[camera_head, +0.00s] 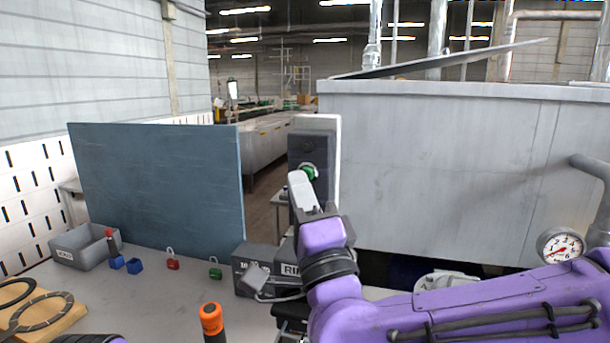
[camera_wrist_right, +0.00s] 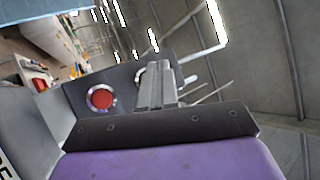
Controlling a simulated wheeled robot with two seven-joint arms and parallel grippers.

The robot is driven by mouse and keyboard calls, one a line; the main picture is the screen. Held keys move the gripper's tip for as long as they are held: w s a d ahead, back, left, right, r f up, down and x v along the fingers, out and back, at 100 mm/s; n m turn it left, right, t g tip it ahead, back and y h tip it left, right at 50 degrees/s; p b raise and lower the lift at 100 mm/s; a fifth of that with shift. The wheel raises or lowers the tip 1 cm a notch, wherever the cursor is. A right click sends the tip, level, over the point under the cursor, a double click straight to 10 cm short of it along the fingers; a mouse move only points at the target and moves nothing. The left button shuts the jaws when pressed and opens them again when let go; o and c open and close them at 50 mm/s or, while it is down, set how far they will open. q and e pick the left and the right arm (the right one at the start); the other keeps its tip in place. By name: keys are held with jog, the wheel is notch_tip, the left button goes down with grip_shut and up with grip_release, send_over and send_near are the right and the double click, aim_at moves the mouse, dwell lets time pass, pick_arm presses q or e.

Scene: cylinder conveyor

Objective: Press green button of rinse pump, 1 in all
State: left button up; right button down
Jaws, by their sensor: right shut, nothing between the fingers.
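The green button (camera_head: 309,172) sits on a dark grey control panel (camera_head: 322,152) on a pale upright housing. My right gripper (camera_head: 299,178) is shut and empty, with its fingertips at the panel, just left of and below the button in the head view. They overlap the button's edge; I cannot tell if they touch it. In the right wrist view the shut fingers (camera_wrist_right: 158,82) cover most of a pale button ring, and a red button (camera_wrist_right: 101,98) shows to their left. A label starting "RI" (camera_head: 290,269) is partly hidden by my right arm. My left gripper is out of view.
A blue-grey partition (camera_head: 160,185) stands at the left and a large grey tank (camera_head: 440,170) at the right, with a gauge (camera_head: 561,246). The bench (camera_head: 150,300) holds a grey bin (camera_head: 85,247), padlocks and an orange-topped tool (camera_head: 211,322).

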jog(key=shift+w, duration=0.1)
jog(key=shift+w+d, duration=0.15)
jog(key=shift+w, duration=0.2)
jog(key=shift+w+d, duration=0.15)
jog(key=shift+w, duration=0.25)
dwell(0.7)
jog(key=shift+s, duration=0.1)
jog(key=shift+s+a+b, duration=0.25)
jog(key=shift+s+b, duration=0.3)
jog(key=shift+s, duration=0.15)
